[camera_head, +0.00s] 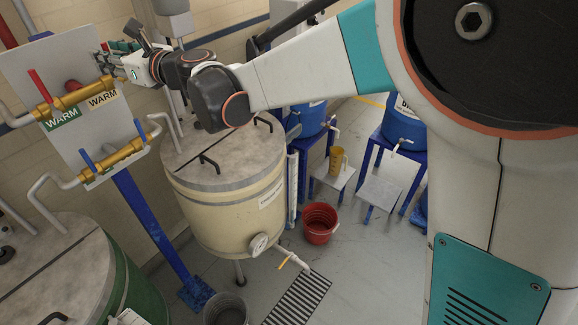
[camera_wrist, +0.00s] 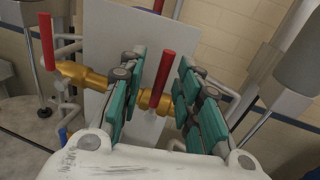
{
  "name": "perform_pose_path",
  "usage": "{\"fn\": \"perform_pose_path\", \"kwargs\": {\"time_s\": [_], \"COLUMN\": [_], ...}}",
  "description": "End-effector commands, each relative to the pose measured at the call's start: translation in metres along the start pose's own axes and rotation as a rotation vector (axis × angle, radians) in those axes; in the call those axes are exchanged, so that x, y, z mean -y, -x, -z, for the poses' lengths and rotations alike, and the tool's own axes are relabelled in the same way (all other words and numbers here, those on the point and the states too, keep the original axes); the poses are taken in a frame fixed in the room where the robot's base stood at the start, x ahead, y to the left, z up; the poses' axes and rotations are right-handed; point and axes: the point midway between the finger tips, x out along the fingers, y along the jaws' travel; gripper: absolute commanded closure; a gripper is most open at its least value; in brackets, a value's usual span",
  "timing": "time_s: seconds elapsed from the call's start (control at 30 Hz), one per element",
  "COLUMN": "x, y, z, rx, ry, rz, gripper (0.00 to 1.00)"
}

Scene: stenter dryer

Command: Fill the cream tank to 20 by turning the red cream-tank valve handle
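The cream tank (camera_head: 222,215) stands in the middle of the head view, lid closed. A brass pipe with two valves runs across a grey panel at left, above green and cream WARM labels (camera_head: 103,98). In the wrist view, the red handle (camera_wrist: 161,82) of the right valve stands tilted between my gripper's teal fingers (camera_wrist: 160,100). The fingers are apart, with gaps visible on both sides. In the head view my gripper (camera_head: 113,60) is at the panel's right edge.
Another red handle (camera_wrist: 47,42) stands upright on the left valve. Blue handles (camera_head: 87,160) sit on a lower brass pipe. A green tank (camera_head: 135,290) stands at lower left. A red bucket (camera_head: 320,224) and a floor grate (camera_head: 298,299) are right of the cream tank.

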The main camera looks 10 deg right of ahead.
Motion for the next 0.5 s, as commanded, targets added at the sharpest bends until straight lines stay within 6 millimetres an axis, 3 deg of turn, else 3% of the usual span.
{"fn": "perform_pose_path", "kwargs": {"time_s": [0.5], "x": [0.001], "y": [0.057], "z": [0.0], "rx": [0.0], "ry": [-0.001], "rz": [0.003], "gripper": [0.69]}}
